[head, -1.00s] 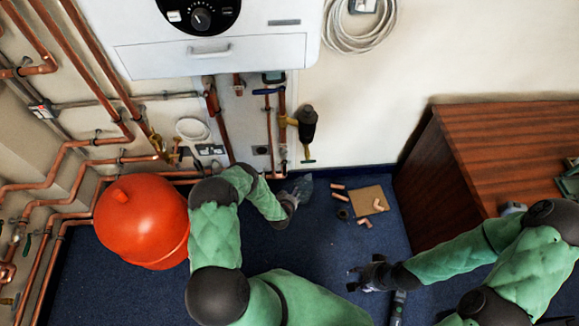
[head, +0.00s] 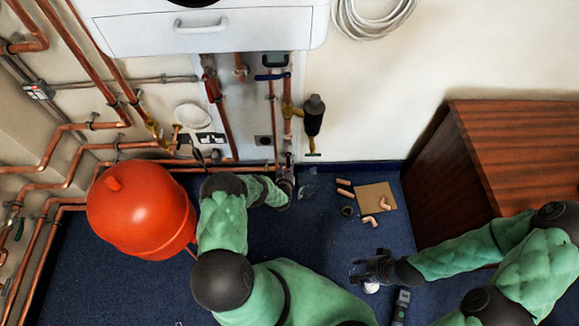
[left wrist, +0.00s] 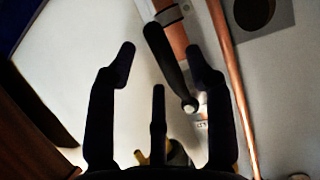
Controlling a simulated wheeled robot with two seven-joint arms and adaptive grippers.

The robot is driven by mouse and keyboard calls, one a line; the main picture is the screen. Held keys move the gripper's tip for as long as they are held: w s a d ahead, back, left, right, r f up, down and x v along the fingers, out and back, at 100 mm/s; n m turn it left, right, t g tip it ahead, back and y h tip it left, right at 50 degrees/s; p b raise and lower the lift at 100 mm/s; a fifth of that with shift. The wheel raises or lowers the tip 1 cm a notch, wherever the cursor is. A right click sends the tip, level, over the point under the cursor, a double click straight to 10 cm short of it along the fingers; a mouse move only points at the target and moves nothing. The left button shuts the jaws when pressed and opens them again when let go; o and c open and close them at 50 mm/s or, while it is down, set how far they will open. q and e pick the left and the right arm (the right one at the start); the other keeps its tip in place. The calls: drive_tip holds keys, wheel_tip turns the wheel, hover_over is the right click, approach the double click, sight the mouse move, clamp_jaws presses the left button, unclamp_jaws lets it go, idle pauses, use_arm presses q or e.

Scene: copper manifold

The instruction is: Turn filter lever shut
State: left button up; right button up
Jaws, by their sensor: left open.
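In the left wrist view a dark lever with a pale rounded tip (left wrist: 167,62) lies along a copper pipe, between and beyond the fingertips of my left gripper (left wrist: 160,62). The fingers are spread and empty, and a gap to the lever seems to remain. In the head view my left gripper (head: 287,180) is low at the wall, by the foot of the copper pipe below the dark filter-like body with brass fittings (head: 314,114); the arm hides part of it. My right gripper (head: 372,268) hangs over the floor at the right; its finger opening is unclear.
A red tank (head: 141,212) stands left of my left arm. Cardboard (head: 375,197) and copper fittings (head: 344,188) lie on the blue floor. A wooden desk (head: 495,150) stands at the right. A blue-handled valve (head: 271,77) sits higher on the pipes.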

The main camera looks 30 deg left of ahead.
sight(289, 165)
use_arm(q)
drive_tip(key=shift+b+x, duration=0.7)
drive_tip(key=shift+x, duration=1.15)
clamp_jaws()
